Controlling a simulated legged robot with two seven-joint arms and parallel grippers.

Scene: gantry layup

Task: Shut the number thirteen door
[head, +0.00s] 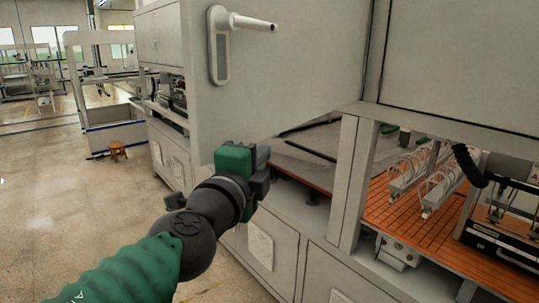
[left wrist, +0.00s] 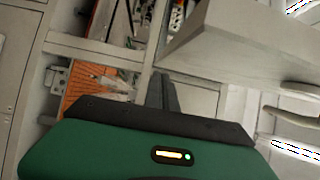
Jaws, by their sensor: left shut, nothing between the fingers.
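A pale grey door (head: 285,85) stands swung open from the machine cabinet, with a white lever handle (head: 219,45) on its face near the left edge. I cannot read a number on it. My left gripper (head: 262,172) is shut and empty, just below the door's lower edge in the head view. I cannot tell whether it touches the door. In the left wrist view the shut fingers (left wrist: 160,92) point toward the cabinet opening, and the door (left wrist: 245,50) hangs to their upper right. My right gripper is not in view.
Inside the cabinet, an orange slotted bed (head: 410,215) carries pale hose-fitted fixtures (head: 428,172). A frame post (head: 352,180) divides the opening. Lower cabinet panels (head: 262,245) stand below. Open floor (head: 70,210) lies at left.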

